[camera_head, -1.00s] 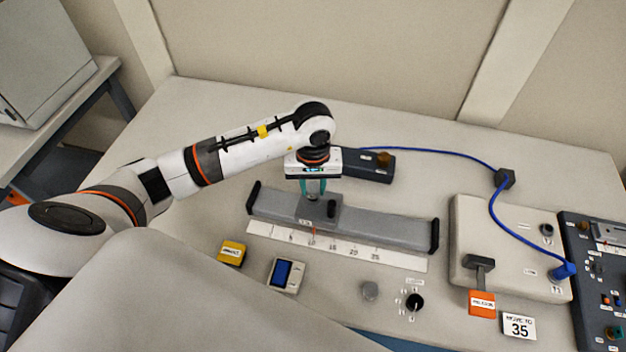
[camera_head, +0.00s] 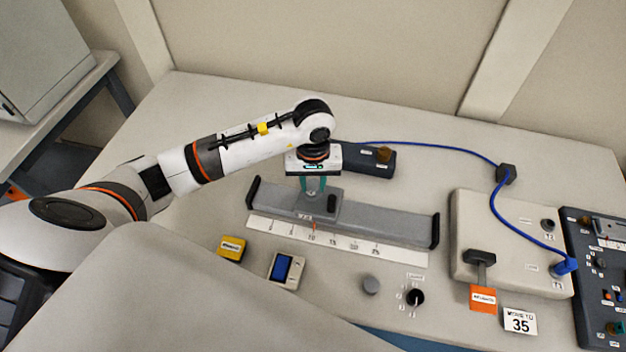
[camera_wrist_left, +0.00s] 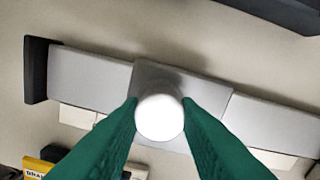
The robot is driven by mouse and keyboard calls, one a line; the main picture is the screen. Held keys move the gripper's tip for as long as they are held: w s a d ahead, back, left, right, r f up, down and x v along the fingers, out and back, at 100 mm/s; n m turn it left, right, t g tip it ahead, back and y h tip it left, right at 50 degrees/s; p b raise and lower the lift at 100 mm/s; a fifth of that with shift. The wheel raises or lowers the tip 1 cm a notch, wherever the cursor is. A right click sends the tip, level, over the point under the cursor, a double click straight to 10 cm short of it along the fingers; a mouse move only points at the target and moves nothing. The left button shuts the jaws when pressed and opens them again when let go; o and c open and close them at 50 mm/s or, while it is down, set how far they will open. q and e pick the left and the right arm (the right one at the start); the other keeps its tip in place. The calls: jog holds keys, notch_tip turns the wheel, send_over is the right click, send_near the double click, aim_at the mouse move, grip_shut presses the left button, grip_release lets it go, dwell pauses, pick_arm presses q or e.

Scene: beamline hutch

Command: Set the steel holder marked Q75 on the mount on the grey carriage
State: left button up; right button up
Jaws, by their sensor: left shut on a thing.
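My left gripper (camera_head: 314,186) is over the grey carriage (camera_head: 320,207) on the rail. Its green fingers are shut on the steel holder (camera_wrist_left: 160,117), which shows as a bright round top between the fingertips in the left wrist view. The holder is over the carriage; I cannot tell whether it touches the mount, which is hidden beneath it. Its Q75 mark is not legible. The carriage also shows in the left wrist view (camera_wrist_left: 190,82) behind the holder. My right gripper is not in view.
The rail (camera_head: 385,222) has black end stops and a white scale (camera_head: 390,252) in front. A grey round piece (camera_head: 371,285), black dial (camera_head: 415,297), yellow block (camera_head: 232,249) and blue-screened meter (camera_head: 286,270) are nearer. A dark box (camera_head: 370,162) and blue cable (camera_head: 440,147) lie behind.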

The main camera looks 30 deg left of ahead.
pick_arm(q)
jog(key=shift+f+b, duration=0.45)
dwell(0.3)
jog(key=o, duration=1)
jog(key=shift+o, duration=0.2)
jog(key=shift+r, duration=0.1)
notch_tip(320, 180, up, 12)
jog(key=b, duration=0.1)
jog(key=shift+b, duration=0.35)
jog(key=shift+s, duration=0.1)
